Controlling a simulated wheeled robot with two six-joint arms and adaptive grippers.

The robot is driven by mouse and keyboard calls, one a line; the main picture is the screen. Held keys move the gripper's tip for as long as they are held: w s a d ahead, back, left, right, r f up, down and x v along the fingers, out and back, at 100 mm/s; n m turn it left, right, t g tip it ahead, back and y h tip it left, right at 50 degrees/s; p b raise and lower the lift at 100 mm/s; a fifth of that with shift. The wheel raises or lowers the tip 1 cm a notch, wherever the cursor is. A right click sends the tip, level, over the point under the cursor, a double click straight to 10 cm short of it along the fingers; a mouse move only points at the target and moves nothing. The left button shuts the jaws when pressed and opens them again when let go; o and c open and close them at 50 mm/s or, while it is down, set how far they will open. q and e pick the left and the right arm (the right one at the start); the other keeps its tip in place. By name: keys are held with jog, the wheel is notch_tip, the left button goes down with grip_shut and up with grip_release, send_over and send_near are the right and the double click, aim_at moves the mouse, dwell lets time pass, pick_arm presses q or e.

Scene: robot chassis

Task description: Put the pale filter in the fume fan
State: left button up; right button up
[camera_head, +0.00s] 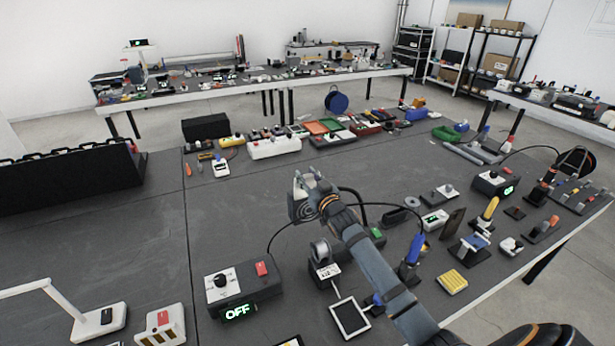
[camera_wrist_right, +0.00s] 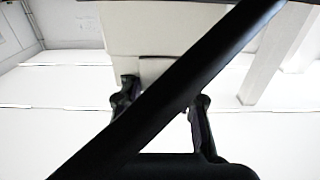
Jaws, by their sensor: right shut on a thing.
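My right gripper (camera_head: 306,182) is at mid table in the head view, at the top of a grey square fume fan (camera_head: 303,207) with a ringed grille. Its jaws are shut on a small pale thing, most likely the pale filter; fingers and fan hide most of it, so I cannot tell how far it is in the fan. In the right wrist view, a dark diagonal bar crosses in front of the right gripper (camera_wrist_right: 163,100) and hides what is between the fingers. My left gripper is out of view.
A black control box (camera_head: 232,285) reading OFF stands front left of the fan, with a cable towards it. A white-framed panel (camera_head: 350,318) and a yellow block (camera_head: 452,281) lie in front. Tools crowd the right side.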

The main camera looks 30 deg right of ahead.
aim_at(308, 184)
jog(key=shift+f+b, duration=1.3)
jog(key=shift+f, duration=0.65)
jog(key=o, duration=1.2)
jog(key=shift+o, duration=0.2)
jog(key=shift+s, duration=0.15)
jog(key=s, duration=1.1)
jog(key=shift+s+a, duration=0.35)
jog(key=shift+a, duration=0.05)
